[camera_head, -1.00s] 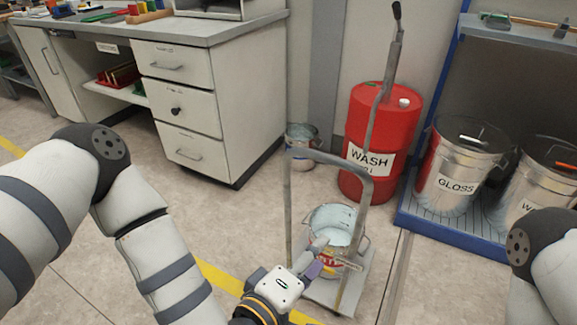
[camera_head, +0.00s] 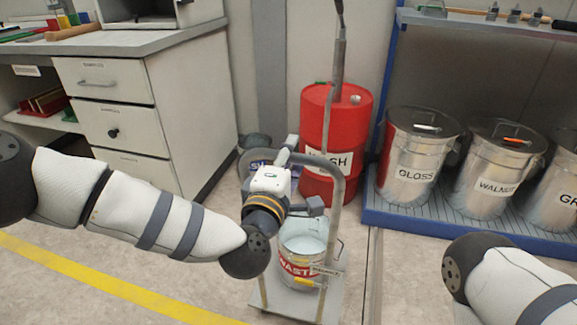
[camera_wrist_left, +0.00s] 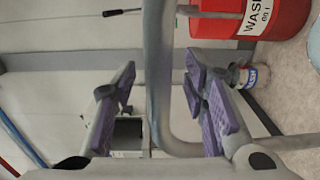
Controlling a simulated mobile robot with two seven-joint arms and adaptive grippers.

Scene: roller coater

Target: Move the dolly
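The dolly (camera_head: 328,308) stands on the floor in the middle of the head view, a grey flat platform with a tall bent-tube handle. A metal bucket labelled WASTE (camera_head: 302,258) stands upright on it. My left gripper (camera_head: 301,178) is at the upper part of the handle and hides its left upright. In the left wrist view, the purple-padded fingers are spread, with the handle tube (camera_wrist_left: 158,75) between them and gaps on both sides. My right gripper is outside the view; only part of the right arm shows.
A red WASH drum (camera_head: 318,115) and a small pail (camera_head: 255,143) stand behind the dolly. Several labelled cans, including GLOSS (camera_head: 411,160), stand on a blue-edged rack at right. A drawer cabinet (camera_head: 140,125) is at left. Floor before the dolly shows a yellow line (camera_head: 105,282).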

